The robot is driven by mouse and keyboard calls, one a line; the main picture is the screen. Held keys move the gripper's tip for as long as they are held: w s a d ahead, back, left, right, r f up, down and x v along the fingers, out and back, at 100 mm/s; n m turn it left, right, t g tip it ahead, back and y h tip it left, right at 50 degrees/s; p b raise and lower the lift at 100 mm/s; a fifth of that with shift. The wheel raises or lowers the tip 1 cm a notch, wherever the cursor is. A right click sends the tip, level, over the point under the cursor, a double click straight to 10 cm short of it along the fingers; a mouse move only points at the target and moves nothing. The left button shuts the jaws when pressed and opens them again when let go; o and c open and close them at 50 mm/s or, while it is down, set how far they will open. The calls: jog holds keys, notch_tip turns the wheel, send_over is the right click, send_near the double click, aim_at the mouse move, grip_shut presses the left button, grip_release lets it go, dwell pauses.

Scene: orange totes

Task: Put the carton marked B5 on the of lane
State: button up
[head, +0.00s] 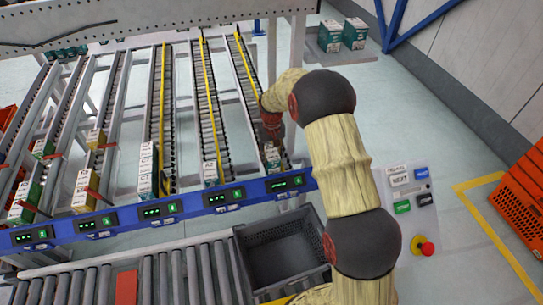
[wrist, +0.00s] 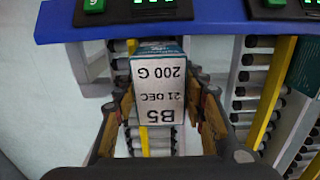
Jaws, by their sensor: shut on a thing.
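The carton marked B5 (wrist: 158,90) has a white label reading B5, 21 DEC, 200 G, upside down in the wrist view, and a teal side. My gripper (wrist: 160,100) is shut on it, with a finger on each side. In the head view my gripper (head: 271,130) is at the front end of the rightmost roller lane (head: 240,62), with the carton (head: 273,157) below it, just behind the blue rail. I cannot tell whether the carton's base touches the rollers. No lane marked "of" is readable.
The blue rail (head: 150,210) carries green displays along the lane fronts. Other lanes hold cartons, such as a teal one (head: 210,172) and a white stack (head: 148,170). A grey tote (head: 280,255) sits below on the conveyor (head: 185,275). A button panel (head: 410,195) stands right.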

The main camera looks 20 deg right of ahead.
jog(key=o, duration=1.3)
jog(key=shift+o, duration=0.6)
notch_tip(320, 180, up, 12)
